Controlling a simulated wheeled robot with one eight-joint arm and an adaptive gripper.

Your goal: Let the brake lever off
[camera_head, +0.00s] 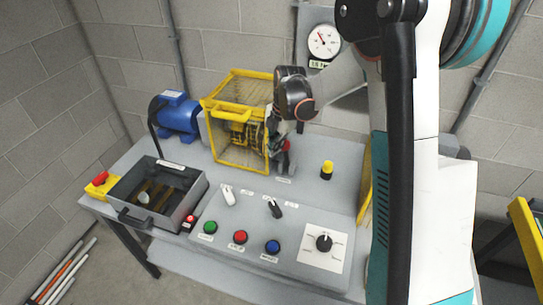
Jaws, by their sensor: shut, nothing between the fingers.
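My gripper (277,137) reaches down from my arm at the right side of the yellow guard cage (210,104). Its fingers look closed and hold nothing that I can see. A small dark upright part with red on it (290,146) stands beside the fingertips, behind a small label. It may be the brake lever, but the gripper partly covers it, and I cannot tell its angle or whether the fingers touch it. A short black post with a yellow top (327,170) stands apart to the right.
A blue motor (176,115) sits left of the cage. An open grey box (194,199) with a handle stands at the front left. The sloped control panel (262,259) carries coloured buttons, two switches and a rotary knob (324,242). A gauge (323,41) hangs behind.

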